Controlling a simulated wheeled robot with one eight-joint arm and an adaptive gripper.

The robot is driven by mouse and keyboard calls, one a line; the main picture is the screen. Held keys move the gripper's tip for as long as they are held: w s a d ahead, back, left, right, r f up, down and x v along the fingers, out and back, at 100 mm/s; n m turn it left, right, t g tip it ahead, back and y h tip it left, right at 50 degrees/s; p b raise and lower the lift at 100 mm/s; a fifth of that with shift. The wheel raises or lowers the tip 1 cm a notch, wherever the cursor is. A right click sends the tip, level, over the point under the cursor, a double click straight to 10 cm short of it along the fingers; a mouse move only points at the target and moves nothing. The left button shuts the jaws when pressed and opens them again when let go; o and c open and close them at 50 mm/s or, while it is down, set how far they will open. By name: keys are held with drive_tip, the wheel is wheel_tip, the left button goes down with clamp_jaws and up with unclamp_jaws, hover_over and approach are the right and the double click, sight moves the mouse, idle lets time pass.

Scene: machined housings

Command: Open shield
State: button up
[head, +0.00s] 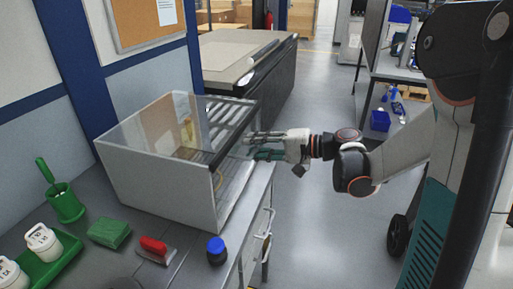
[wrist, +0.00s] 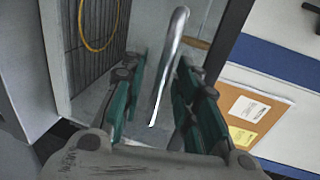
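The shield (head: 150,131) is a clear panel over the top and front of a light grey box (head: 165,192) on the bench. Whether it is fully down is hard to tell. My gripper (head: 251,146) reaches in from the right, at the box's right side. In the wrist view, my gripper (wrist: 161,66) has its two green-padded fingers spread apart. A shiny metal bar (wrist: 172,45), seemingly the shield's handle, shows between them, with gaps visible on both sides. A yellow loop (wrist: 82,42) shows beyond, over a dark slatted surface.
On the bench left and in front are a green cup (head: 66,205), a green block (head: 109,232), a red-handled brush (head: 154,248), a blue-capped jar (head: 216,252) and white containers (head: 42,241). A cork board (head: 147,22) hangs behind. The floor to the right is open.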

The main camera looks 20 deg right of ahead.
drive_tip(key=shift+c, duration=0.6)
clamp_jaws()
drive_tip(key=shift+r, duration=0.1)
drive_tip(key=w+a+r+g+h+p, duration=0.2)
drive_tip(key=r+h+p, duration=0.1)
drive_tip(key=r+p, duration=0.95)
drive_tip(key=w+a+r+g+h+p, duration=0.1)
drive_tip(key=a+r+g+h+p, duration=0.15)
drive_tip(key=r+p, duration=1)
drive_tip(key=w+a+r+g+h+p, duration=0.2)
drive_tip(key=w+a+r+h+p, duration=0.1)
drive_tip(key=w+a+r+p, duration=0.3)
drive_tip(key=w+a+r+g+h+p, duration=0.2)
drive_tip(key=w+a+r+p, duration=0.4)
drive_tip(key=a+r, duration=0.4)
drive_tip(key=shift+w+a+r+h+p, duration=0.3)
drive_tip(key=shift+a+r+h+p, duration=0.15)
drive_tip(key=shift+r, duration=0.45)
